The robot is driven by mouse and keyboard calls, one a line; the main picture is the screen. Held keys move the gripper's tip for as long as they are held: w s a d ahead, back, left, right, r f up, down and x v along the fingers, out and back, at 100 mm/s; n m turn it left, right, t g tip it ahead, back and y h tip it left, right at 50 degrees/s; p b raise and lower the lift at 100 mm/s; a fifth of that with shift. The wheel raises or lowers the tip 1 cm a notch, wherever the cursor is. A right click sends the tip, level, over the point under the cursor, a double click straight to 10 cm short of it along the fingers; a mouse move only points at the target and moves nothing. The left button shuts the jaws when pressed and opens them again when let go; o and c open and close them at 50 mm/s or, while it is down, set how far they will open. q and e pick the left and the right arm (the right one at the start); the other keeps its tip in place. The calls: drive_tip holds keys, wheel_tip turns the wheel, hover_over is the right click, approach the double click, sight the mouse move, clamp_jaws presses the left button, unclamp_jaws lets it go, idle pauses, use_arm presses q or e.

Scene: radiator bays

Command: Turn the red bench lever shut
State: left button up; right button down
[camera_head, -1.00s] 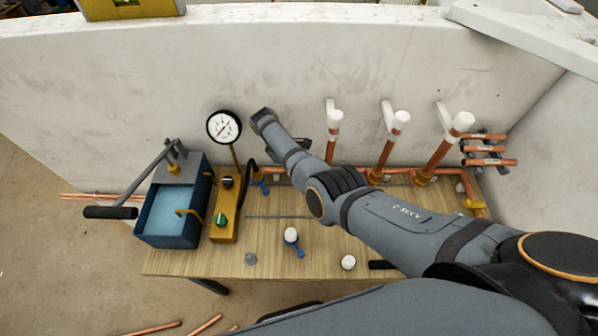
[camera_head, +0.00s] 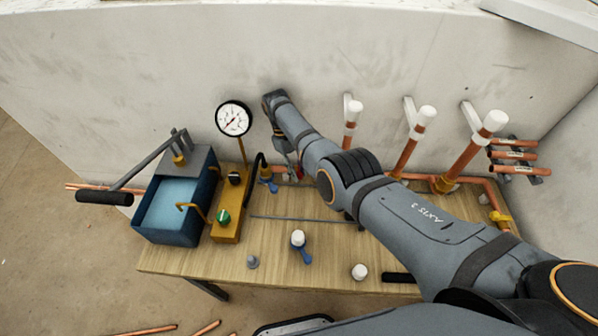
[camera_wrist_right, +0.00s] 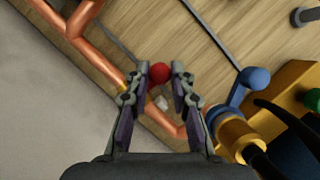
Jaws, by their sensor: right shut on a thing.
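The red bench lever shows as a round red knob (camera_wrist_right: 159,73) in the right wrist view, between the two fingertips. A small bit of red (camera_head: 299,173) also shows in the head view, low at the back of the bench. My right gripper (camera_wrist_right: 160,84) is shut on the red knob. In the head view the gripper (camera_head: 292,168) points down behind the blue-handled valve, partly covered by my right arm. The lever's arm and its pivot are mostly hidden, so I cannot tell its angle. My left gripper is not in view.
A blue-handled brass valve (camera_wrist_right: 247,90) is close beside the right finger. A copper pipe (camera_wrist_right: 98,63) runs along the bench's back by the wall. The blue pump tank (camera_head: 167,231) and pressure gauge (camera_head: 233,118) are to the left. White-capped copper risers (camera_head: 409,145) stand to the right.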

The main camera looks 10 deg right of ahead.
idle(0.4)
drive_tip(key=c, duration=1.2)
unclamp_jaws()
drive_tip(key=shift+o, duration=0.2)
